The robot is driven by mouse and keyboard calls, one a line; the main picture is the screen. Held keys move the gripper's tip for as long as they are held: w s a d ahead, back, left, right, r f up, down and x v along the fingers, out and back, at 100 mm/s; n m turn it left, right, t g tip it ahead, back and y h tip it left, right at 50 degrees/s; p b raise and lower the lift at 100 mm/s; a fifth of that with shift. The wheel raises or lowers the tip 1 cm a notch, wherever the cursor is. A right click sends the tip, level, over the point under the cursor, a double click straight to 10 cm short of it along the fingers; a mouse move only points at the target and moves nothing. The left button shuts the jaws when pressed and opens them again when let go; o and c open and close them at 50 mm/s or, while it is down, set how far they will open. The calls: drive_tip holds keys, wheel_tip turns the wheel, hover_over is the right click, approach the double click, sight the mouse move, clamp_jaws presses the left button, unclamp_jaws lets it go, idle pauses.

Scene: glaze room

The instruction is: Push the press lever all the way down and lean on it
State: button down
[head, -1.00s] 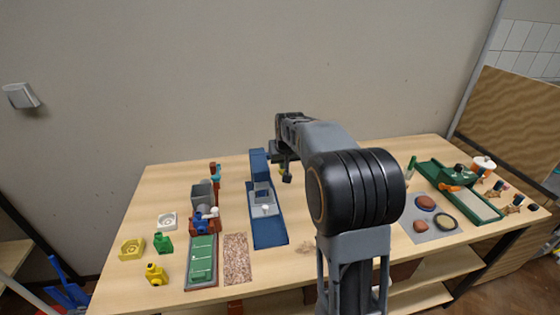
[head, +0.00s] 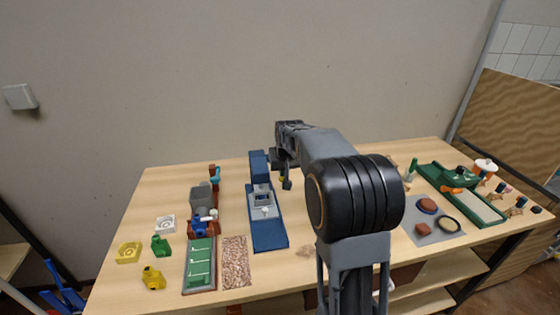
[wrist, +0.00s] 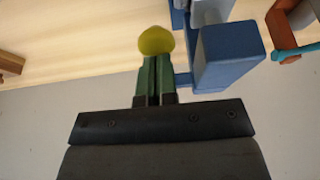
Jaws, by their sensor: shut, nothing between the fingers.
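The blue press (head: 268,232) stands left of my arm in the head view, with a tall blue back block (head: 258,163) and pale grey parts in its middle. The back block also fills the upper right of the wrist view (wrist: 230,55). A yellow-olive round knob (wrist: 156,41), apparently the lever's end, sits right at my fingertips in the wrist view. My gripper (wrist: 155,60) has its green fingers shut with nothing between them. I cannot tell whether they touch the knob. In the head view my gripper (head: 286,184) is small beside the press, and the lever is mostly hidden.
Left of the press are a speckled mat (head: 235,262), a green slotted tray (head: 200,265), a grey bin (head: 201,199) and several small coloured blocks. A green unit (head: 450,177) and a grey mat (head: 440,234) lie on the right. A wall stands behind the table.

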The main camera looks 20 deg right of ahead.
drive_tip(key=shift+f+b, duration=1.45)
drive_tip(key=shift+f, duration=0.65)
drive_tip(key=shift+r, duration=0.2)
idle(1.1)
drive_tip(key=shift+r+p, duration=4.15)
drive_tip(key=shift+r, duration=1.2)
drive_tip(key=shift+r, duration=0.1)
wheel_tip(320, 180, up, 5)
drive_tip(key=p, duration=0.3)
drive_tip(key=shift+p, duration=0.35)
drive_tip(key=shift+f, duration=0.2)
